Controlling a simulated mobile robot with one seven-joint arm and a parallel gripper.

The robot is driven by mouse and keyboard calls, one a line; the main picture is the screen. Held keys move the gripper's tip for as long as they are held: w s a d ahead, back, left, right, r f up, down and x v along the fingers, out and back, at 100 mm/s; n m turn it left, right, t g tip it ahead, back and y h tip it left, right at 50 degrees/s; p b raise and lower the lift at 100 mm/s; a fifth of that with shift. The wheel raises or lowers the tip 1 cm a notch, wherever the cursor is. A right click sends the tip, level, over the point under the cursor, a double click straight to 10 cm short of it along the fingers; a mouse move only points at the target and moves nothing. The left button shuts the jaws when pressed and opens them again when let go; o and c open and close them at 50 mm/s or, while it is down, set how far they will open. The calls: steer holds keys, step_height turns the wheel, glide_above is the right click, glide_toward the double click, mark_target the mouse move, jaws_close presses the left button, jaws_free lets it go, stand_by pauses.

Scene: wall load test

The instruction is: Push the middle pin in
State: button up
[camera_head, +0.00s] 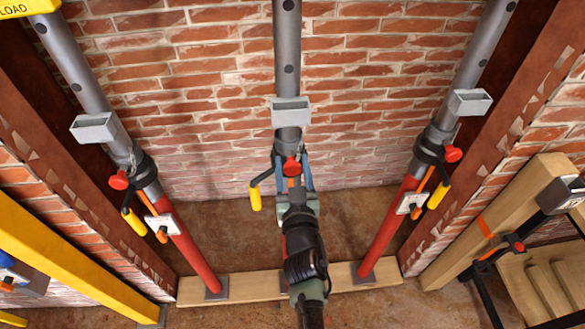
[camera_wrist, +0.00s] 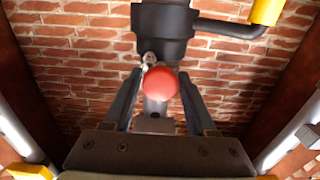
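The middle prop is a grey steel tube (camera_head: 288,60) with a dark collar; the collar also shows in the wrist view (camera_wrist: 163,30). The middle pin has a round red head (camera_head: 291,167) facing me at the collar. In the wrist view the red head (camera_wrist: 160,83) sits centred between my fingers, with a small chain beside it. My gripper (camera_head: 293,174) is open in front of the collar, one finger on each side of the red head, with gaps visible. The pin's shaft is hidden behind its head, so its depth cannot be told.
A yellow-gripped handle (camera_head: 255,198) juts left from the middle collar. A left prop (camera_head: 180,240) and right prop (camera_head: 390,230), each with a red pin head, stand on a wooden board (camera_head: 240,287). A brick wall (camera_head: 230,140) is behind. Timber and a clamp stand at right.

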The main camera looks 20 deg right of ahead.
steer(key=shift+o, duration=1.3)
steer(key=shift+w+f, duration=0.15)
steer(key=shift+s, duration=0.2)
steer(key=v, duration=1.2)
steer(key=shift+s, duration=0.35)
steer(key=shift+a, duration=0.1)
